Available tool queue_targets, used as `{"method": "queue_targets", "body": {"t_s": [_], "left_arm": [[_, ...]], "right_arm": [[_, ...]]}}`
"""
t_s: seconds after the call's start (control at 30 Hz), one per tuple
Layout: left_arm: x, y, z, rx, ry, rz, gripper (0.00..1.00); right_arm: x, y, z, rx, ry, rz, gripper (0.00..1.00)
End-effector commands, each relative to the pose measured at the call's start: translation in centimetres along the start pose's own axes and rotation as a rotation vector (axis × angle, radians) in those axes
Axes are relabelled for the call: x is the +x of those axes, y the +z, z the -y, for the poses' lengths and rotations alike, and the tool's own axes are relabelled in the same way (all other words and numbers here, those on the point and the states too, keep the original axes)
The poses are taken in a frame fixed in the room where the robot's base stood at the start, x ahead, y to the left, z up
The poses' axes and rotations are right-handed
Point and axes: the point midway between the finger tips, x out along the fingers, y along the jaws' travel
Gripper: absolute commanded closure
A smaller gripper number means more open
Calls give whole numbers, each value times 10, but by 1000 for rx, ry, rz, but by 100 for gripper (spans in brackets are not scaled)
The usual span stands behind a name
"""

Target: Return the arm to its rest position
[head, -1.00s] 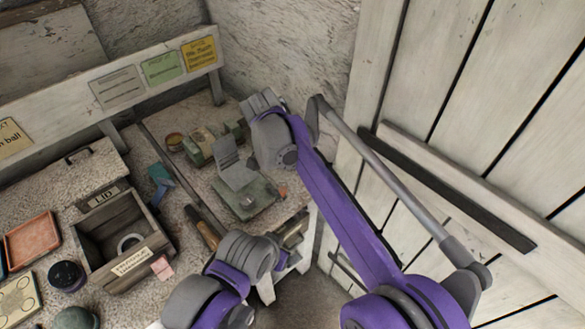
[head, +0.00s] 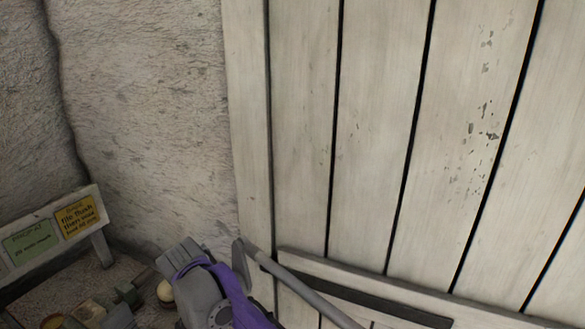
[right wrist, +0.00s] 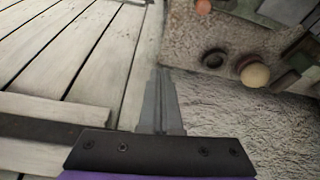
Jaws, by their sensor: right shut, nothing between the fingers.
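My right arm, purple and grey, comes in at the bottom of the head view. Its grey gripper (head: 178,254) is in front of the corner between the plaster wall and the plank door. In the right wrist view the two thin grey fingers (right wrist: 159,85) are together, with nothing between them. The bench top lies beyond and to the right of them there. My left gripper is not in view.
A rail carries a green card (head: 30,243) and a yellow card (head: 77,217). The plank door (head: 380,130) fills the right.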

Motion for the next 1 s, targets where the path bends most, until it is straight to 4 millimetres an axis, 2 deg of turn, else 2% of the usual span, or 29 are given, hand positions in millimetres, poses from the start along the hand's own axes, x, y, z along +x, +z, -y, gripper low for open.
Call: {"method": "queue_targets", "body": {"t_s": [0.03,0.1,0.27,0.4,0.47,0.6,0.7,0.8,0.9,1.0], "left_arm": [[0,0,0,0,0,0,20],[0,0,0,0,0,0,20],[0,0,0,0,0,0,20],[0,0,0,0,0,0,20],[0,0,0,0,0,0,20],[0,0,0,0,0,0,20],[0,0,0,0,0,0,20],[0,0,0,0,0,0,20],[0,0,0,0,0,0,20],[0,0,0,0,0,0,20]], "right_arm": [[0,-10,-34,-3,-2,5,100],[0,-16,-77,-23,-15,11,100],[3,-12,-172,-70,-48,11,100],[9,11,-248,-107,-74,-8,100],[13,25,-278,-121,-82,-21,100],[26,66,-338,-156,-95,-62,100],[37,95,-369,-179,-96,-94,100],[46,118,-389,-197,-94,-121,100],[54,132,-400,-209,-92,-138,100],[57,138,-404,-216,-90,-146,100]]}}
